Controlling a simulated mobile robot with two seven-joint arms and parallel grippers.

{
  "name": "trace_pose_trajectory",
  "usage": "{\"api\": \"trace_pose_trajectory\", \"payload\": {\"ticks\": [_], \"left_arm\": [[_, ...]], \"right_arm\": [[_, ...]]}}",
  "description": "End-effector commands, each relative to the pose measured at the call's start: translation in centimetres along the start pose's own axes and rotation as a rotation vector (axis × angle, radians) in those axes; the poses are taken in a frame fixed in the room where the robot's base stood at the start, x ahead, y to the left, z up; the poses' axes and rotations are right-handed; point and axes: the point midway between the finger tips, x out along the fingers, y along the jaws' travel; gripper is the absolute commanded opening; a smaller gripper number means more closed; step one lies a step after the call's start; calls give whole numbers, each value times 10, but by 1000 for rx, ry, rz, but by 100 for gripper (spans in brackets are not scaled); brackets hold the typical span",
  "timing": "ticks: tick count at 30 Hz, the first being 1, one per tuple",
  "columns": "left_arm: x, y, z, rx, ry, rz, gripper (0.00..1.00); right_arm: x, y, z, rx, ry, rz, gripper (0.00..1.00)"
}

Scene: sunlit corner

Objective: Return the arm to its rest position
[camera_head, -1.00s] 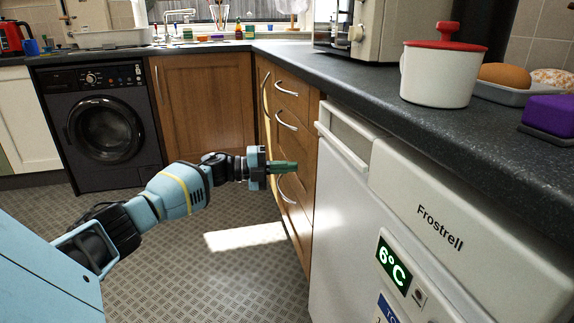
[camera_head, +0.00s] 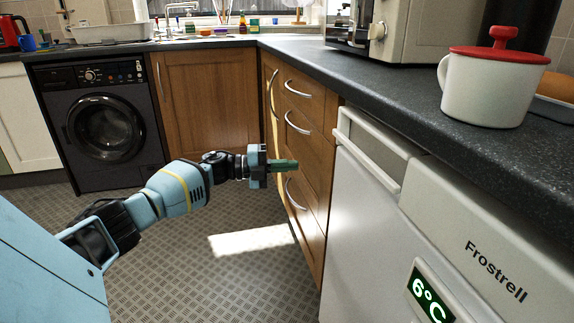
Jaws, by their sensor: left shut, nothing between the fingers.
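My left arm (camera_head: 170,192) is light blue with black joints and comes in from the lower left. It reaches out over the floor in front of the wooden drawers. My left gripper (camera_head: 292,165) has green fingers that point right. It is shut and empty. In the picture its tips overlap the drawer fronts; I cannot tell how close they are. My right gripper is not in view.
The white Frostrell fridge (camera_head: 390,225) stands at the right under the dark worktop (camera_head: 420,105). Wooden drawers (camera_head: 305,150) with curved handles are beside it. A white pot with a red lid (camera_head: 487,88) sits on the worktop. A black washing machine (camera_head: 103,125) stands at the left. The patterned floor (camera_head: 190,270) is clear.

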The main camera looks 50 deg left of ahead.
Motion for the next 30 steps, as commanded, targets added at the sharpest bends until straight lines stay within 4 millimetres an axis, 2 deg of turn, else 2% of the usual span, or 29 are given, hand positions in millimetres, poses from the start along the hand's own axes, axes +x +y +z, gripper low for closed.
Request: {"api": "trace_pose_trajectory", "payload": {"ticks": [16,19,23,30], "left_arm": [[0,0,0,0,1,0,0],[0,-6,-1,2,1,-4,0],[-4,-40,-2,13,0,-21,0],[-12,-140,-7,46,0,-76,0]], "right_arm": [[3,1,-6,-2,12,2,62],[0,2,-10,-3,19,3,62],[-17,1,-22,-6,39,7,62],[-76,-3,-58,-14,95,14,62]]}}
